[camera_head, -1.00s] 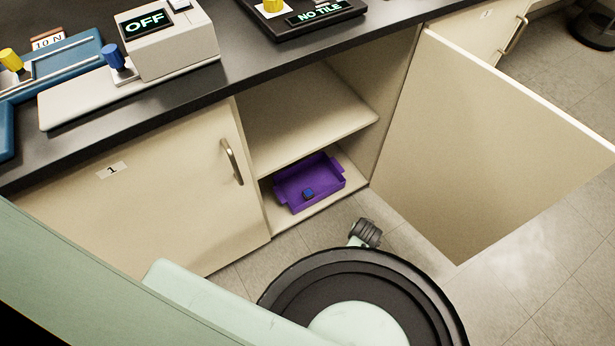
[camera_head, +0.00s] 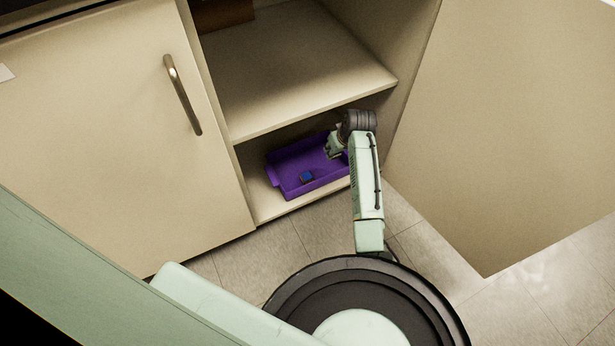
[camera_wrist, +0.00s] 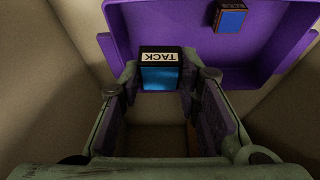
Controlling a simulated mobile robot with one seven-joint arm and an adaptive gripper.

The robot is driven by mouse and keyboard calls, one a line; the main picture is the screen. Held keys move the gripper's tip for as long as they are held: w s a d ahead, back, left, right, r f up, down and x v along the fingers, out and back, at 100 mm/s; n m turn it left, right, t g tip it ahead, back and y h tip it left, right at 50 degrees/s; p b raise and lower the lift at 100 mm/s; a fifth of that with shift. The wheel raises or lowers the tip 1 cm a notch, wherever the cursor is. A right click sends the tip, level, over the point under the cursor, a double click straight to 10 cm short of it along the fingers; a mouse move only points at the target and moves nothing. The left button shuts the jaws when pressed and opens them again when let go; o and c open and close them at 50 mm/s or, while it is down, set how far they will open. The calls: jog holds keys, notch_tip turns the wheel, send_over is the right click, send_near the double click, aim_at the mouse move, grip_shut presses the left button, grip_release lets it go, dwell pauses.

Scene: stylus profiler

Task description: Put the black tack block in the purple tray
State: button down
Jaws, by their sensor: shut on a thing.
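The black tack block (camera_wrist: 160,55), with a white TACK label and a blue face, sits between the fingers of my gripper (camera_wrist: 166,82) in the wrist view. My gripper is shut on it. The purple tray (camera_wrist: 270,75) lies behind and around the block in that view; I cannot tell the block's height over it. In the head view the tray (camera_head: 285,188) rests on the cabinet's lower shelf, and my gripper (camera_head: 334,146) is at its right part. The held block cannot be made out there.
Another small block with a blue face (camera_head: 306,177) lies in the tray; it also shows in the wrist view (camera_wrist: 231,17). The upper shelf (camera_head: 300,75) is close above my wrist. The open cabinet door (camera_head: 500,130) stands to the right, a closed door (camera_head: 100,150) to the left.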

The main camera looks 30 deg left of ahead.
aim_at(328, 170)
jog(key=shift+a+f, duration=0.4)
jog(key=shift+a, duration=0.05)
jog(key=shift+a+f+n+b, duration=0.15)
jog(key=shift+f+n+b, duration=0.15)
jog(key=shift+f+b, duration=0.05)
notch_tip(328, 170, down, 9)
jog(key=shift+b, duration=0.95)
jog(key=shift+f, duration=0.1)
jog(key=shift+f, duration=0.25)
jog(key=c, duration=1.6)
grip_release()
jog(key=o, duration=0.4)
jog(key=shift+s+f, duration=0.1)
